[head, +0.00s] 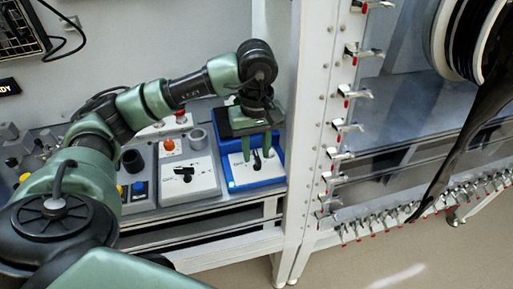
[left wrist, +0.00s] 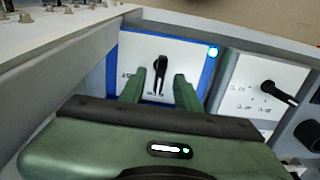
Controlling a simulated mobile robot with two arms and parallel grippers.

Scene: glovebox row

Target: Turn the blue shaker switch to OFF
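The blue shaker box (head: 279,180) stands at the right end of the bench and has a white top plate with a black rotary switch (head: 257,163). In the left wrist view the switch (left wrist: 160,72) points roughly up and down the picture; its labels are too small to read. A small lamp (left wrist: 213,51) glows at the box's corner. My left gripper (head: 257,153) is over the box, pointing down. In the left wrist view its two fingers (left wrist: 160,82) are apart, one on each side of the switch, with visible gaps. Contact cannot be told. My right gripper is out of view.
A grey box with a black knob (head: 184,173) stands left of the blue box; it also shows in the left wrist view (left wrist: 277,90). An orange button (head: 168,145) and a grey cup (head: 197,139) are behind it. A white frame post (head: 306,130) rises close on the right.

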